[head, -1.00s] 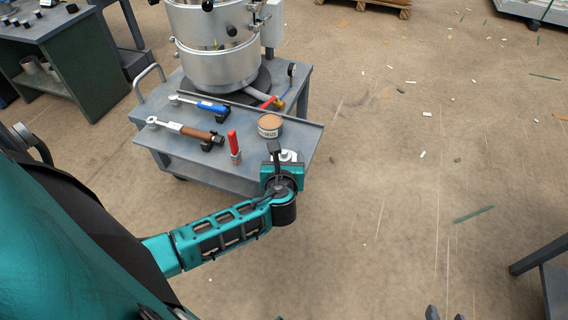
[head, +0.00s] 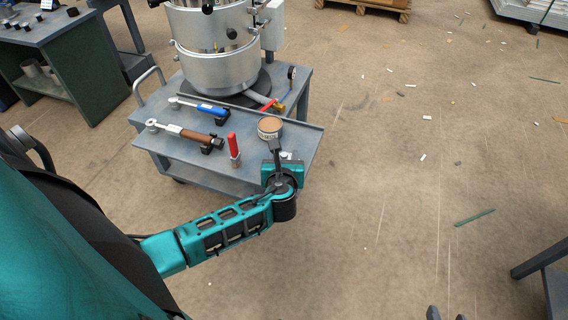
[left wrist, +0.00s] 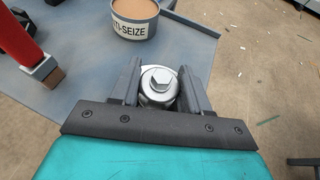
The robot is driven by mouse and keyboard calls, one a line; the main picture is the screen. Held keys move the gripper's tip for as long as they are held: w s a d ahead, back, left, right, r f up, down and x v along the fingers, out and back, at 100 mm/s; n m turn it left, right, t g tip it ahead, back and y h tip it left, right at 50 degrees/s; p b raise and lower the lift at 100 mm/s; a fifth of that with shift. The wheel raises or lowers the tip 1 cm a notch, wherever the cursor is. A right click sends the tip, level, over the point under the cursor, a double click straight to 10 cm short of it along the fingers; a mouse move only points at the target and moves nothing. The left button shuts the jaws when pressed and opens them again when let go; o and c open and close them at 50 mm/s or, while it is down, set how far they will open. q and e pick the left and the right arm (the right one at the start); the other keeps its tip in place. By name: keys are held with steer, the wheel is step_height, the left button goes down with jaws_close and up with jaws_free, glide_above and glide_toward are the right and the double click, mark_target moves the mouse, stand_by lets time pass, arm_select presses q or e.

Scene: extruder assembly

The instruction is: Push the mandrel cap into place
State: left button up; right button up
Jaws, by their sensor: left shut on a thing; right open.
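A shiny silver round part with a raised centre, which looks like the mandrel cap (left wrist: 159,84), sits between the two dark fingers of my left gripper (left wrist: 160,88) in the left wrist view. The fingers are shut on it. In the head view my left gripper (head: 276,155) is at the front right corner of the grey cart (head: 215,170), and only a small pale bit of the part shows beside it. The mandrel is not clearly seen. My right gripper (head: 444,314) shows only as dark open fingertips at the bottom edge.
An anti-seize tin (head: 270,128) stands just behind my left gripper. A red-handled tool (head: 233,146), a brown-handled tool (head: 192,134) and a blue-handled tool (head: 208,108) are on the cart. A large silver cylinder (head: 218,62) stands behind.

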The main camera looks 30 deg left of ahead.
arm_select(q)
jaws_close()
arm_select(e)
steer(key=shift+a, duration=0.1)
arm_select(q)
steer(key=shift+r, duration=0.1)
steer(key=shift+r+p, duration=0.3)
steer(key=shift+r, duration=0.2)
step_height(320, 180, up, 19)
steer(key=p, duration=0.6)
steer(key=shift+p, duration=0.35)
arm_select(e)
steer(key=shift+h, duration=0.4)
steer(key=r, duration=0.1)
steer(key=d+r, duration=0.1)
steer(key=r, duration=0.1)
steer(key=s+d+r, duration=0.1)
steer(key=shift+s+r, duration=0.1)
steer(key=shift+r, duration=0.25)
